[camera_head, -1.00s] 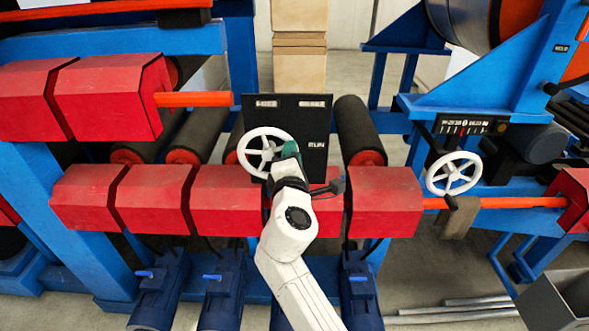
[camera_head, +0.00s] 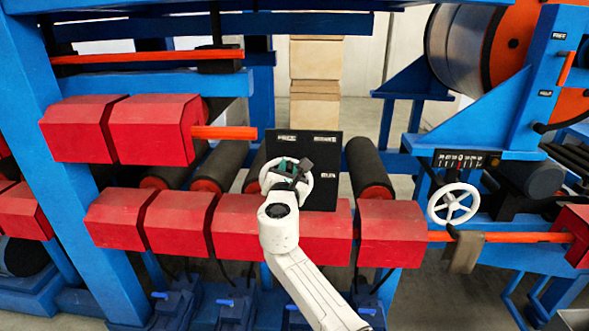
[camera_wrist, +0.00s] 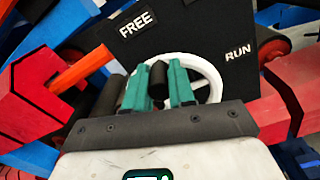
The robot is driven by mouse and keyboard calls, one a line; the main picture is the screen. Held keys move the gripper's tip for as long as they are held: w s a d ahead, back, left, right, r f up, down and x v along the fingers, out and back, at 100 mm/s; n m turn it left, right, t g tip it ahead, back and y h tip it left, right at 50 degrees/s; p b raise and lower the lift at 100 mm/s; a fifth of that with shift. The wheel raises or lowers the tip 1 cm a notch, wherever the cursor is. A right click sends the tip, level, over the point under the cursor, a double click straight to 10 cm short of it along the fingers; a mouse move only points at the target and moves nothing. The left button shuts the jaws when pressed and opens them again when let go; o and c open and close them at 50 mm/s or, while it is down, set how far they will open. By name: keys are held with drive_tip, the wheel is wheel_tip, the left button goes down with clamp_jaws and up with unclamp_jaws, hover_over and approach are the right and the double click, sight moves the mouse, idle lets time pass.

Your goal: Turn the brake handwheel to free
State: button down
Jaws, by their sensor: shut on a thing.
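The brake handwheel is a white spoked wheel (camera_head: 307,186) in front of a black panel (camera_head: 318,200), partly hidden behind my gripper. It also shows in the wrist view (camera_wrist: 205,68), behind the fingers. The panel carries white labels, FREE (camera_wrist: 137,25) and RUN (camera_wrist: 238,51). My gripper (camera_head: 290,168) is at the upper part of the wheel. In the wrist view, its two teal fingers (camera_wrist: 160,85) are shut on the wheel's dark knob (camera_wrist: 157,82), which shows between them. The wheel's hub and much of its rim are hidden by the gripper.
A second white handwheel (camera_head: 454,204) stands to the right under a scale panel (camera_head: 466,159). Red covers (camera_head: 240,228) run below and in front of the wheel. An orange bar (camera_head: 223,132) sticks out at left. Dark rollers (camera_head: 367,168) flank the panel.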

drive_tip(key=shift+a+n+p, duration=0.4)
drive_tip(key=shift+a+n, duration=0.3)
drive_tip(key=shift+n, duration=0.3)
drive_tip(key=shift+f, duration=0.15)
drive_tip(key=c, duration=0.9)
unclamp_jaws()
drive_tip(key=shift+c, duration=0.2)
drive_tip(key=s+p, duration=0.1)
drive_tip(key=s, duration=0.9)
drive_tip(key=shift+s+a, duration=0.2)
drive_tip(key=shift+s, duration=0.2)
